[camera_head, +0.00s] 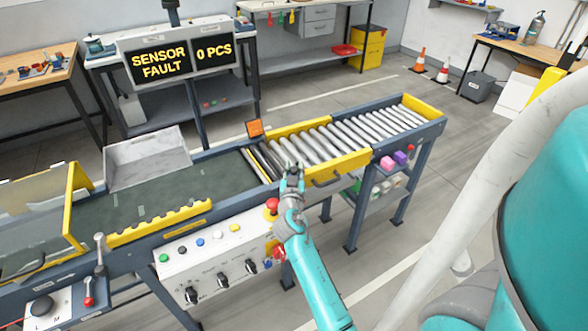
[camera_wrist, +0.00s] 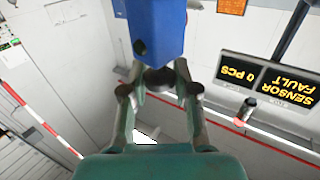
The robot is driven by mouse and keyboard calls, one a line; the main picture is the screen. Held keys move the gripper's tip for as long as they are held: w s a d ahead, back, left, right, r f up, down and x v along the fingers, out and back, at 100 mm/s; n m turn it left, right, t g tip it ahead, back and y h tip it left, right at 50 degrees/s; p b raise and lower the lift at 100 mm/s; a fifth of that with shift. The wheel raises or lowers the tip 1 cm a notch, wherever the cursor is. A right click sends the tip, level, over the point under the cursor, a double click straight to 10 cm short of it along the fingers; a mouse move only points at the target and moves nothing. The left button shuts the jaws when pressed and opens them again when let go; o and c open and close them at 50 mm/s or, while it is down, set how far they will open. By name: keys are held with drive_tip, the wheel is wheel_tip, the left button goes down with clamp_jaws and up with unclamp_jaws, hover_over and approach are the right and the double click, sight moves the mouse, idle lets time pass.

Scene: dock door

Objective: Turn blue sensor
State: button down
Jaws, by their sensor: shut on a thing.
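In the wrist view a blue block-shaped body, the blue sensor (camera_wrist: 156,28), stands at the top centre, with a dark spot on its lower face. My gripper (camera_wrist: 159,82) is shut on its near end, one finger on each side. In the head view my gripper (camera_head: 292,178) is at the near rail of the conveyor, by the joint between belt and rollers. The blue sensor cannot be made out there; my gripper hides that spot. A display (camera_head: 180,60) reads "SENSOR FAULT" and "0 PCS".
An orange sensor-like block (camera_head: 254,128) stands on the far rail. A red mushroom button (camera_head: 271,205) and the control panel (camera_head: 215,255) with knobs are close to my arm. A yellow guard (camera_head: 340,164) with a handle is right of my gripper. A grey tray (camera_head: 147,160) sits behind the belt.

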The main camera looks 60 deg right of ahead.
drive_tip(key=shift+m+g+h, duration=0.6)
drive_tip(key=shift+m+g, duration=0.6)
drive_tip(key=shift+g, duration=0.5)
drive_tip(key=c, duration=0.9)
unclamp_jaws()
drive_tip(key=v, duration=1.2)
drive_tip(key=shift+f, duration=0.1)
